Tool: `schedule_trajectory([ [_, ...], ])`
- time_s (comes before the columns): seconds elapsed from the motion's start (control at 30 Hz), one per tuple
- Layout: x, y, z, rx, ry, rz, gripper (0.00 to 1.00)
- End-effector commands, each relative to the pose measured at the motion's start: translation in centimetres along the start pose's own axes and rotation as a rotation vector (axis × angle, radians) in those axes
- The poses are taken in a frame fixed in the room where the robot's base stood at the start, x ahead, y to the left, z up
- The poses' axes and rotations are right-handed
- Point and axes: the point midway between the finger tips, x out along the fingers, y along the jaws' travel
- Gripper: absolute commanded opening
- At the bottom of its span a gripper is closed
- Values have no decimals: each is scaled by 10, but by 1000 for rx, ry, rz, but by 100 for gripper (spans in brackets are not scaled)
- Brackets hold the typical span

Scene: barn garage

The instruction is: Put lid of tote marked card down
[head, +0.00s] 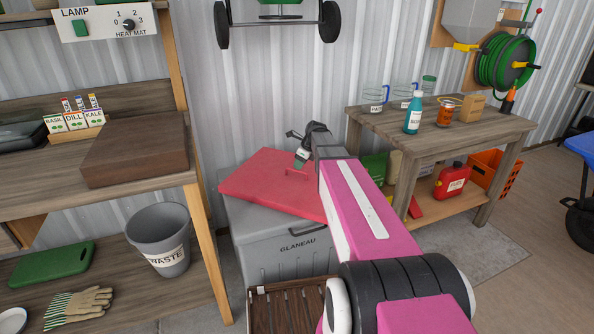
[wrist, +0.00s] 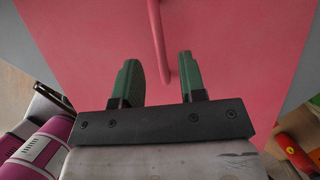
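A grey tote (head: 290,262) stands on the floor against the wall; its front lettering looks like "GLANEAU". I see no "card" mark. A flat red panel, seemingly a lid (head: 245,178), sits over its top, skewed to the tote's edges. The lid also fills the wrist view (wrist: 90,50). A raised red handle (head: 297,172) stands on the lid; in the wrist view it is a bar (wrist: 158,40). My gripper (wrist: 158,70) is open, green fingers on either side of the bar's near end, with visible gaps. In the head view my gripper (head: 301,158) is above the lid.
A slatted wooden crate (head: 262,306) stands in front of the tote. A bench with a waste bin (head: 160,240) is at left. A workbench (head: 445,140) with jugs, a bottle and a red can (head: 452,181) is close at right.

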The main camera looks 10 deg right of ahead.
Motion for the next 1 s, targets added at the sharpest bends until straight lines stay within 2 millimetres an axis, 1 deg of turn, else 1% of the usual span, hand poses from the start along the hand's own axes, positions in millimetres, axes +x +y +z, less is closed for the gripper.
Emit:
schedule_trajectory([
  [0.03, -12, 1, -1, 0, -1, -2, 38],
  [0.2, -40, 1, 0, 0, 0, -1, 38],
  [0.3, -53, 0, 0, 0, 0, -1, 38],
  [0.4, -60, 0, 0, 0, 0, 0, 38],
  [0.6, -66, 0, 0, 0, 1, 1, 38],
  [1.0, -66, 0, 0, 0, 1, 1, 38],
])
